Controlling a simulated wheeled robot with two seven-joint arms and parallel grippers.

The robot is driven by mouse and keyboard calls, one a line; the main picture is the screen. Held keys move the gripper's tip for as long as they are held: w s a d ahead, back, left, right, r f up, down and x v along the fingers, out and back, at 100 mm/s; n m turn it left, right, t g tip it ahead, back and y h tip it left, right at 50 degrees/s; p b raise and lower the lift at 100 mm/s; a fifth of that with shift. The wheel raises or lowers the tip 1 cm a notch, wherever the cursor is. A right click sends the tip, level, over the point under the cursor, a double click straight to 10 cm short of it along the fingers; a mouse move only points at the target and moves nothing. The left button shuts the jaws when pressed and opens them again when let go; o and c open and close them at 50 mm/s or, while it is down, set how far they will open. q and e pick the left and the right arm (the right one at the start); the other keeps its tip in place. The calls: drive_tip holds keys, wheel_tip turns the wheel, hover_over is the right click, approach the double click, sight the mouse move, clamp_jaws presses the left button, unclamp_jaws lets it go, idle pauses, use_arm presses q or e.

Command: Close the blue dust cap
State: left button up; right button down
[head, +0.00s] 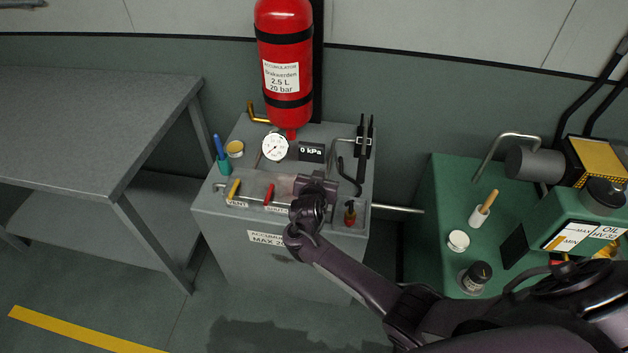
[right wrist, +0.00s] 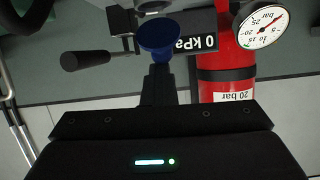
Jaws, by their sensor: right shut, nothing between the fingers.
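The blue dust cap (right wrist: 158,36) shows in the right wrist view as a dark blue round piece just beyond my fingertips, below a grey fitting (right wrist: 150,6). I cannot tell whether the fingers touch it. In the head view I cannot make out the cap; my right gripper and wrist cover that part of the console top. My right gripper (head: 317,182) is shut and empty, over the front part of the grey console (head: 290,275). Its shut fingers (right wrist: 158,82) also show in the right wrist view, pointing at the cap. My left gripper is not in view.
A red accumulator bottle (head: 284,50), gauge (head: 274,147) and 0 kPa display (head: 311,152) stand behind. Yellow (head: 234,190) and red (head: 269,194) levers are left of my gripper. A black-handled valve (head: 363,142) stands right. A grey table (head: 90,120) is at left.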

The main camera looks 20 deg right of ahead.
drive_tip(key=s+f+t+h+b, duration=0.1)
drive_tip(key=b, duration=0.3)
drive_tip(key=a+f+t+h+b, duration=0.1)
drive_tip(key=t+b, duration=0.1)
drive_tip(key=b, duration=0.2)
drive_tip(key=s+f+t+h+b, duration=0.1)
drive_tip(key=t+b, duration=0.1)
drive_tip(key=b, duration=0.2)
drive_tip(key=shift+s+a+h, duration=0.3)
drive_tip(key=shift+h, duration=0.1)
drive_tip(key=shift+s+a+f+b, duration=0.1)
drive_tip(key=shift+s+b, duration=0.15)
drive_tip(key=shift+b, duration=0.65)
drive_tip(key=shift+f, duration=0.1)
